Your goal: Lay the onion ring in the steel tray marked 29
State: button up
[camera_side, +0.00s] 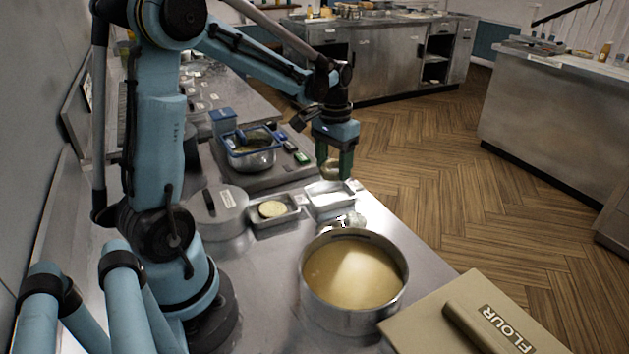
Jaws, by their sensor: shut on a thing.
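My gripper (335,172) points down, its two green fingers shut on the onion ring (329,168), a small tan ring partly hidden by the fingers. It is held above the back edge of the right steel tray (322,206), which looks bright and bare inside. A second small steel tray (291,219) stands to its left, with a pale yellow round thing (272,209) in it. Both trays carry small labels, but I cannot read the numbers, so I cannot tell which is 29.
A large steel pot (352,312) of yellowish liquid stands in front of the trays. A round lidded steel container (216,212) is left of them. A fryer pot with a blue-rimmed basket (250,158) sits behind. A flour bag (480,320) lies at front right.

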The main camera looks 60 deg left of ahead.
jog(key=shift+a+f, duration=0.2)
jog(key=shift+f, duration=0.7)
jog(key=shift+a+f, duration=0.2)
jog(key=shift+f, duration=0.7)
jog(key=shift+a+f, duration=0.2)
jog(key=shift+f, duration=0.7)
jog(key=o, duration=0.9)
jog(key=shift+c, duration=0.2)
notch_tip(320, 180, up, 7)
